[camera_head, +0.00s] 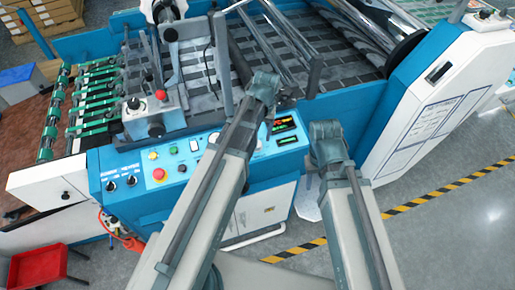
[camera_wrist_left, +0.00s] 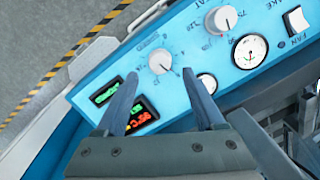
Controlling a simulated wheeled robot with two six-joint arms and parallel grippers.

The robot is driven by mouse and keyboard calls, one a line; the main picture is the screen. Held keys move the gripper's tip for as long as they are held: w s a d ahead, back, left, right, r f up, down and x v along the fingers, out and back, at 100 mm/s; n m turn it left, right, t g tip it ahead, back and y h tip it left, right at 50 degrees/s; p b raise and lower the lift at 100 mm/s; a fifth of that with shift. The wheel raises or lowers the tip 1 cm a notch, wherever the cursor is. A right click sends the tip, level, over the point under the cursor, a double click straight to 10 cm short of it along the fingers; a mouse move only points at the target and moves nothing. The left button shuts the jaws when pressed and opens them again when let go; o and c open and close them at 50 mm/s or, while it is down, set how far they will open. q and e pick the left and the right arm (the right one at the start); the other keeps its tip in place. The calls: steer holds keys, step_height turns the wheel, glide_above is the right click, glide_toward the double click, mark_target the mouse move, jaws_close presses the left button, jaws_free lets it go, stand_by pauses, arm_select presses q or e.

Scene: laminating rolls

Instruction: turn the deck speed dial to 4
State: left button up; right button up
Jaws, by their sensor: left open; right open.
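In the left wrist view a small grey dial (camera_wrist_left: 160,61) sits on the blue panel beside two lit displays. I take it for the deck speed dial, but its label is too small to read; its number marks are also too small for me to tell its setting. My left gripper (camera_wrist_left: 160,76) is open, its two blue-grey fingers apart on either side of the dial in the picture. I cannot tell whether they touch the panel. In the head view my left arm hides much of this area. My right gripper (camera_head: 325,131) is right of the panel, its fingertips hidden.
A larger white dial (camera_wrist_left: 221,20), a gauge (camera_wrist_left: 250,51) and a white rocker switch (camera_wrist_left: 296,20) are near the small dial. A red emergency button (camera_head: 159,174) is on the panel's left part. A red stool (camera_head: 38,270) stands at the lower left.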

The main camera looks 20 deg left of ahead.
mark_target(258, 146)
arm_select(q)
steer(key=f+b, duration=0.4)
steer(key=f, duration=0.1)
steer(key=shift+a+f, duration=0.2)
jaws_close()
